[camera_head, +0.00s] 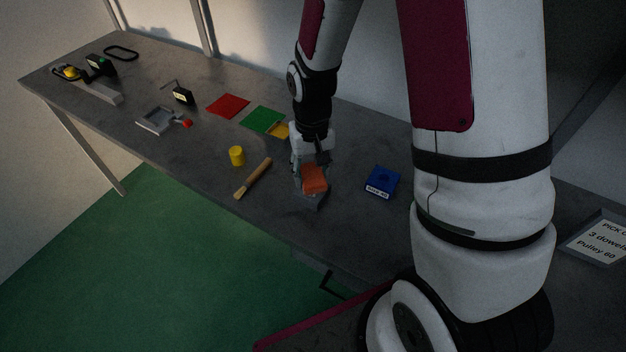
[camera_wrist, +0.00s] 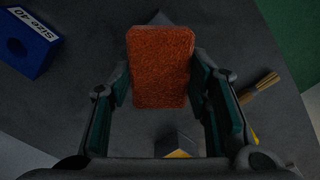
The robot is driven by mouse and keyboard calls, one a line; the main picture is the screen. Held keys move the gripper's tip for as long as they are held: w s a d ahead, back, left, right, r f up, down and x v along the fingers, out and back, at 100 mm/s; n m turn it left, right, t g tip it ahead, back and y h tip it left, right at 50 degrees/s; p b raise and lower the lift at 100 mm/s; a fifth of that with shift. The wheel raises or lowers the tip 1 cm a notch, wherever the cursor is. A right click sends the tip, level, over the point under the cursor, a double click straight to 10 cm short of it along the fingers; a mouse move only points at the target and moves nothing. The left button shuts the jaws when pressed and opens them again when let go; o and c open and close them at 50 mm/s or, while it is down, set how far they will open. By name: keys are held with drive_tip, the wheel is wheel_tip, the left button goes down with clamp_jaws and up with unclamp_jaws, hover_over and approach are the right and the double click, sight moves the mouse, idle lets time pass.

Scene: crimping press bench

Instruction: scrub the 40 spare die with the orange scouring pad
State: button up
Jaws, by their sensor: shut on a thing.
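The orange scouring pad (camera_head: 314,179) is held in my gripper (camera_head: 311,165), low over the bench. In the wrist view the pad (camera_wrist: 160,68) sits between the two fingers (camera_wrist: 160,95). The spare die is a blue block (camera_head: 382,181) with a white label, standing on the bench to the right of my gripper and apart from the pad. In the wrist view the die (camera_wrist: 28,42) is at the upper left; its label reads "Size 40" and a dark round hole shows. A grey piece (camera_head: 316,204) shows under the pad, mostly hidden; I cannot tell whether they touch.
Red (camera_head: 228,105), green (camera_head: 262,120) and yellow (camera_head: 280,130) squares lie behind. A grey fixture (camera_head: 160,120) is farther left. A framed sign (camera_head: 601,239) is at far right.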

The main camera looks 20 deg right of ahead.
drive_tip(key=shift+s+d, duration=0.2)
drive_tip(key=shift+s, duration=0.25)
drive_tip(key=shift+w+a, duration=0.7)
drive_tip(key=shift+w, duration=0.2)
drive_tip(key=shift+s+d+p, duration=0.45)
drive_tip(key=shift+s+d, duration=0.4)
drive_tip(key=shift+s, duration=0.25)
drive_tip(key=shift+w+a+r+b, duration=0.1)
drive_tip(key=shift+w+a+b, duration=0.25)
drive_tip(key=shift+w+a, duration=0.65)
drive_tip(key=shift+w, duration=0.3)
drive_tip(key=o, duration=0.9)
